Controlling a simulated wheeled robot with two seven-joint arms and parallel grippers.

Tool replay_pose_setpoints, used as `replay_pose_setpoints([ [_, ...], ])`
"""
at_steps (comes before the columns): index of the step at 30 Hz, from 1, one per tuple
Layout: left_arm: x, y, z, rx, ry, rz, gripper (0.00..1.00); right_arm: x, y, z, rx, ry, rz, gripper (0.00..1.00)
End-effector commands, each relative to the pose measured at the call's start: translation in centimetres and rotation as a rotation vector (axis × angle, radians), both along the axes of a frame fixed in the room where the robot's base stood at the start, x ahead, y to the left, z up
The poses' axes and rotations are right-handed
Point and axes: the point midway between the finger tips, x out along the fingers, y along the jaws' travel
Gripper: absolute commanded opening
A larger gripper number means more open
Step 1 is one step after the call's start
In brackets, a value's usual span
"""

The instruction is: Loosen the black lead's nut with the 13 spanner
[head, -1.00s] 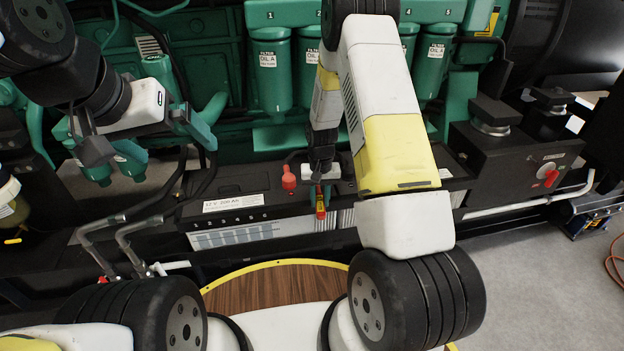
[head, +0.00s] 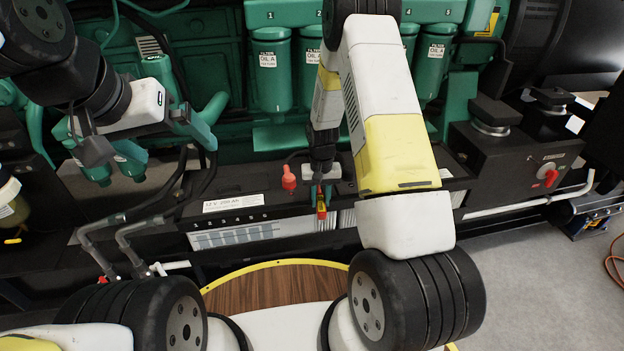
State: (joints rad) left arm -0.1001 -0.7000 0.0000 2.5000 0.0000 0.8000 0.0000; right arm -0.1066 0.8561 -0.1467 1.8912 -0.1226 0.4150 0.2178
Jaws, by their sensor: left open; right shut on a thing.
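My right gripper (head: 322,186) is low over the right part of the battery (head: 240,218), in the middle of the head view. It is shut on a spanner with a red and yellow handle (head: 321,208), which points down toward the front edge of the battery. The gripper and arm hide the spanner's far end, and I cannot make out the black lead's nut or tell whether the spanner sits on it. My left gripper (head: 190,128) is open and empty at the upper left, in front of the green engine.
A red terminal cap (head: 289,178) stands just left of my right gripper. Green oil filters (head: 271,75) hang behind. Metal pipes (head: 128,245) rise at the left. A black box with a red rotary switch (head: 550,178) is at the right.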

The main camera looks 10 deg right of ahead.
Motion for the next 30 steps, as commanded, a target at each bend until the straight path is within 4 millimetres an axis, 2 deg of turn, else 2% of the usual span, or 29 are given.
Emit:
replay_pose_setpoints([
  [6, 0.0, 0.0, 0.0, 0.000, 0.000, 0.000, 1.00, 0.0, -1.7, 0.0, 0.001, -0.001, 0.112, 0.00],
  [17, 0.0, 0.0, 0.0, 0.000, 0.000, 0.000, 1.00, 0.0, -2.0, 0.0, 0.001, -0.001, 0.144, 0.00],
  [25, 0.0, 0.0, 0.0, 0.000, 0.000, 0.000, 1.00, 0.2, -3.8, 0.0, 0.001, -0.002, 0.265, 0.00],
  [30, 0.0, 0.0, 0.0, 0.000, 0.000, 0.000, 1.00, 0.3, -4.1, 0.0, -0.001, -0.003, 0.300, 0.00],
])
